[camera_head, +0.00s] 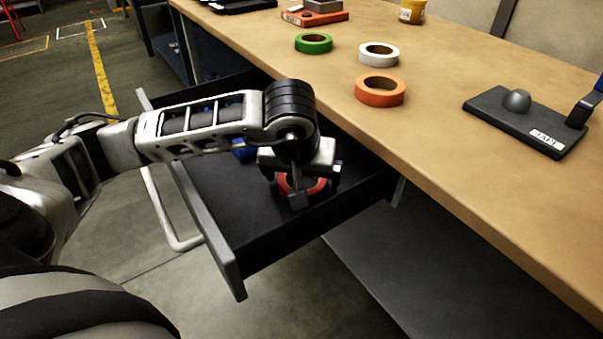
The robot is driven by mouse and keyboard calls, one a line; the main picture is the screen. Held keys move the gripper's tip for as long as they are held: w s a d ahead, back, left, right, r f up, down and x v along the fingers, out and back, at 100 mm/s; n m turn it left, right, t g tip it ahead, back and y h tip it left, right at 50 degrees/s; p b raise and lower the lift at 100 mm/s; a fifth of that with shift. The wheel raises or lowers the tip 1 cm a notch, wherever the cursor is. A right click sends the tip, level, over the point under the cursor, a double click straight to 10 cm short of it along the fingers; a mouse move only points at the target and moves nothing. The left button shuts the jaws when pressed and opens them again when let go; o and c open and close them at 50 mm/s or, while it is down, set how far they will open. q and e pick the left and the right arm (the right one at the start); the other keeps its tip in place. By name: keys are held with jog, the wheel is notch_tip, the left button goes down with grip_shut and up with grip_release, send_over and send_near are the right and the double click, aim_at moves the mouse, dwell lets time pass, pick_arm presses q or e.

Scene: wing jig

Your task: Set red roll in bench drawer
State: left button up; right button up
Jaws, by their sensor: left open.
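The bench drawer (262,228) is pulled out from under the wooden bench, with a dark inside and a grey front. The red roll (318,187) is inside the drawer, lying flat near its right part. My left gripper (298,192) is open and reaches down over the roll, with a finger in front of it. The gripper hides part of the roll, and I cannot tell whether the fingers touch it. My right gripper is not in view.
On the wooden bench top (450,165) lie a green roll (314,37), a white roll (379,48) and an orange roll (379,98). A black tape dispenser base (515,125) stands at right. A blue item (243,150) sits in the drawer behind my arm.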

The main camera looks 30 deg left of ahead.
pick_arm(q)
jog(key=p+v, duration=0.1)
jog(key=v, duration=1.1)
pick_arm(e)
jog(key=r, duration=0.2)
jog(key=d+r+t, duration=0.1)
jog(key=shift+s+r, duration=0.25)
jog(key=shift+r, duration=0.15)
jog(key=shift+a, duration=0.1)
